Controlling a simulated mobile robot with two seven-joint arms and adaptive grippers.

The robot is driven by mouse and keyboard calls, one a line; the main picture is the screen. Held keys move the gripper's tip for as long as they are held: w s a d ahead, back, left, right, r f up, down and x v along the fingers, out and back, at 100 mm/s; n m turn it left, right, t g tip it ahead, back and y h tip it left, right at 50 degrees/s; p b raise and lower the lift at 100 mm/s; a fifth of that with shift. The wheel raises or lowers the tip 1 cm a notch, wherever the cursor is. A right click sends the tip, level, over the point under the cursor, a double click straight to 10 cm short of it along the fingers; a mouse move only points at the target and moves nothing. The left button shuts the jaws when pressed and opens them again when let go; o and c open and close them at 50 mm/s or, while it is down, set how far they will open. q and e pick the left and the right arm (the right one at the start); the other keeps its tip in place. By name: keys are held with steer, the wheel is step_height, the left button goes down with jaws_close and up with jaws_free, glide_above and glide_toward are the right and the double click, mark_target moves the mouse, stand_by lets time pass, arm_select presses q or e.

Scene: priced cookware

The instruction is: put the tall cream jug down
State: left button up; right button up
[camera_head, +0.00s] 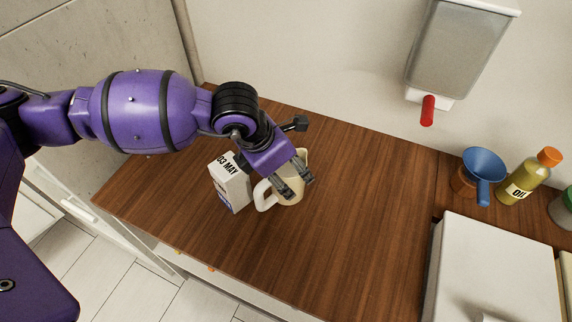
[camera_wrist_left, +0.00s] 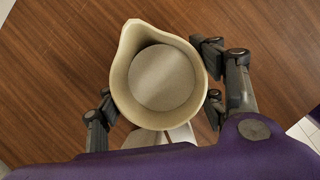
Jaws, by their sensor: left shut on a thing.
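The tall cream jug (camera_head: 292,190) is at the wooden counter (camera_head: 350,220), partly hidden by my left gripper (camera_head: 291,185). Its white handle points toward the lower left. In the left wrist view I look down into the open mouth of the jug (camera_wrist_left: 160,80), which appears empty. The fingers of my left gripper (camera_wrist_left: 160,105) are on both sides of the jug, shut on it. The jug looks upright. I cannot tell whether its base touches the counter. My right gripper is not in view.
A white carton (camera_head: 232,186) marked "03 MAY" stands close left of the jug. A blue funnel (camera_head: 484,165), an oil bottle (camera_head: 525,178) and a white box-shaped unit (camera_head: 495,260) are at the right. A dispenser (camera_head: 458,50) hangs on the wall. The counter right of the jug is clear.

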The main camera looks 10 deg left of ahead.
arm_select(q)
steer(key=shift+s+d+r, duration=0.15)
steer(key=shift+s+d, duration=0.05)
steer(key=shift+s, duration=0.05)
steer(key=o, duration=1.6)
steer(key=shift+a+f, duration=0.1)
steer(key=shift+f, duration=0.1)
steer(key=shift+w, duration=0.1)
